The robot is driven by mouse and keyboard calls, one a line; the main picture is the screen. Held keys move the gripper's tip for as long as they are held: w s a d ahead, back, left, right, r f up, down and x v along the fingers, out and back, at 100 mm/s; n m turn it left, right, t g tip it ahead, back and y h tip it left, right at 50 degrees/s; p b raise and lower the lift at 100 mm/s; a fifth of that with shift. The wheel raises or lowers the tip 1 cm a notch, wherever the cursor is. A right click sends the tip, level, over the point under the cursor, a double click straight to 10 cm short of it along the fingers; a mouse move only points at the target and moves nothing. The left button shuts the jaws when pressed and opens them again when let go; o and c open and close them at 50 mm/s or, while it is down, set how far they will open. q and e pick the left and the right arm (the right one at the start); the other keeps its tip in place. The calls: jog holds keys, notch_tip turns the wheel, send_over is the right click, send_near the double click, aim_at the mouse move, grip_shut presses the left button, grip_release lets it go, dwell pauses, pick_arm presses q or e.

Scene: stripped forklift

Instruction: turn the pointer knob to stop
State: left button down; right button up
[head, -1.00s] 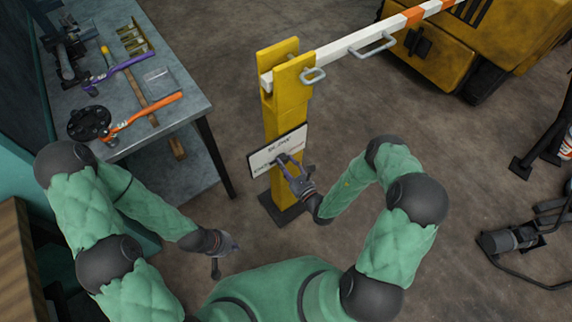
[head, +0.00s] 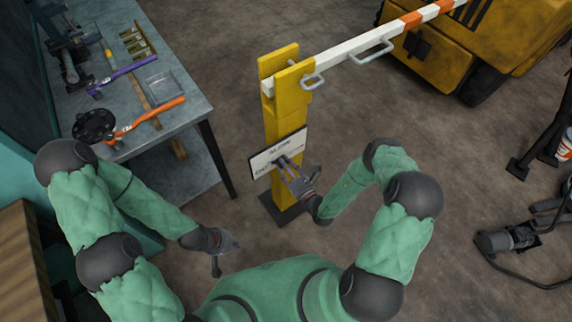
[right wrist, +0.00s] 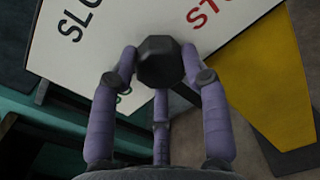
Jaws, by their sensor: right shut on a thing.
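The pointer knob (right wrist: 160,62) is dark and faceted, on a white sign plate (head: 262,163) fixed to a yellow post. In the right wrist view the plate carries black "SLO" lettering at upper left, red "STO" at upper right and a bit of green lettering below. My right gripper (head: 283,162) is shut on the knob, its purple fingers around it in the right wrist view (right wrist: 158,75). I cannot tell where the knob's pointer aims. My left gripper (head: 230,252) hangs empty at lower left, away from the plate, its fingers spread.
A barrier arm (head: 345,50) with orange and white bands rests in the yellow post (head: 283,110). A metal table (head: 190,95) with tools stands at left. A yellow forklift (head: 440,60) is at the back right.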

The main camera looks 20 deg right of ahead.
jog(key=m+p, duration=0.1)
jog(key=m, duration=0.2)
jog(key=shift+s+m+p, duration=0.1)
jog(key=shift+m+p, duration=0.2)
jog(key=shift+m, duration=0.1)
jog(key=shift+a+r+m+y+p, duration=0.1)
jog(key=shift+m+y+p, duration=0.4)
jog(key=shift+m, duration=6.15)
jog(key=shift+a+m+y+p, duration=0.1)
jog(key=shift+m+p, duration=0.7)
jog(key=shift+m, duration=5.85)
jog(key=shift+d+r, duration=0.1)
jog(key=o, duration=1.1)
jog(key=shift+d, duration=0.1)
